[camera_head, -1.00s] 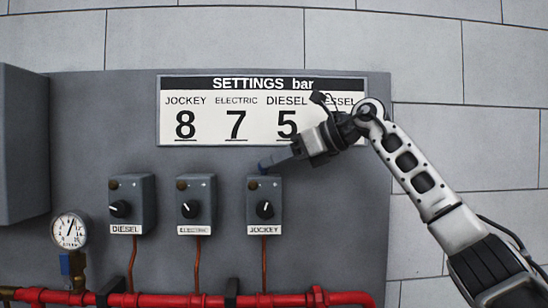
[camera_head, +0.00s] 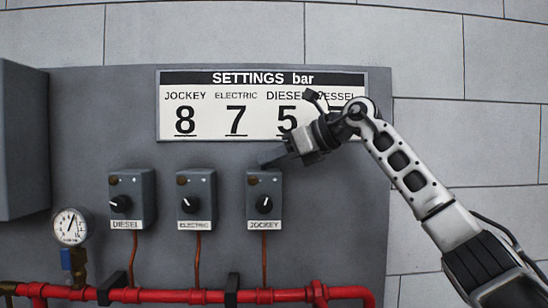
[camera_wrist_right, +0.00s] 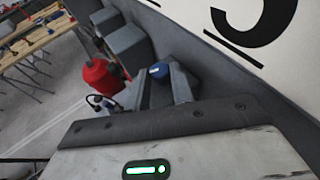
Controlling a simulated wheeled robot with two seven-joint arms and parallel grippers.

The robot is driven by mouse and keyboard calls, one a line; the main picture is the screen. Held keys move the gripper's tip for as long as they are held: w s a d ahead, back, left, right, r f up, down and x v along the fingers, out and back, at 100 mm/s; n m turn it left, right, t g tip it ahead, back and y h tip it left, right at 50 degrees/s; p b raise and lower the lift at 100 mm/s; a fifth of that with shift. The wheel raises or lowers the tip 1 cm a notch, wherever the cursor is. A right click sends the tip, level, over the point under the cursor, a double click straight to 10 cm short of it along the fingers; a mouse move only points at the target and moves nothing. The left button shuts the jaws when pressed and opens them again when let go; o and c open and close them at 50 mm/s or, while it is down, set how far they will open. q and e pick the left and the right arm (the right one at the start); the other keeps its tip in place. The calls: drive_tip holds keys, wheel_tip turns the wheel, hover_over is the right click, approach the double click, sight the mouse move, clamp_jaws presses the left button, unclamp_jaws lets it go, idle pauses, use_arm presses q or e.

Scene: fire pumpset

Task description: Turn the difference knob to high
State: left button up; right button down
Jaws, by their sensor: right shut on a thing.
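Three grey control boxes hang on the panel, labelled diesel (camera_head: 133,187), electric (camera_head: 196,187) and jockey (camera_head: 263,187). Each has a black dial with a white pointer on its front. No label reading "difference" or "high" is legible. My right gripper (camera_head: 268,159) reaches in from the right, with its fingertips at the top of the jockey box. In the right wrist view its fingers (camera_wrist_right: 161,85) are shut on a small blue round piece (camera_wrist_right: 158,72). I cannot tell whether that piece belongs to the box. My left gripper is out of view.
A settings sign (camera_head: 260,106) is on the panel just above the boxes, partly covered by my right arm. Red pipes (camera_head: 190,297) run along the bottom, with a pressure gauge (camera_head: 70,227) at left. A larger grey cabinet (camera_head: 22,140) stands at the far left.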

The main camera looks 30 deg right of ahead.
drive_tip(key=m+h, duration=0.1)
drive_tip(key=m+t+h+b, duration=0.1)
drive_tip(key=shift+s+a+h, duration=0.2)
drive_tip(key=shift+a+h, duration=0.1)
drive_tip(key=m+h, duration=0.1)
drive_tip(key=m+t+h+b, duration=0.1)
drive_tip(key=m+h, duration=0.1)
drive_tip(key=shift+a+b, duration=0.3)
drive_tip(key=shift+a, duration=0.05)
drive_tip(key=shift+a+m+h+b, duration=0.2)
drive_tip(key=shift+m+h+b, duration=0.15)
drive_tip(key=shift+m+h, duration=0.65)
drive_tip(key=m+h, duration=0.3)
drive_tip(key=h, duration=0.1)
drive_tip(key=shift+a+r+m+b, duration=0.1)
drive_tip(key=shift+a+m+b, duration=0.2)
drive_tip(key=shift+b, duration=0.1)
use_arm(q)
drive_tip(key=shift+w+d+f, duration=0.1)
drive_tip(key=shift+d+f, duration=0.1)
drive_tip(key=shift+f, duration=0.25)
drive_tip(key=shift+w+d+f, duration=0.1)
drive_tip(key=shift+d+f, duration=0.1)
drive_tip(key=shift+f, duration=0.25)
use_arm(e)
drive_tip(key=shift+w+a+m+g+h, duration=0.1)
drive_tip(key=shift+m+g+h, duration=0.35)
drive_tip(key=shift+h, duration=0.35)
drive_tip(key=shift+m, duration=0.25)
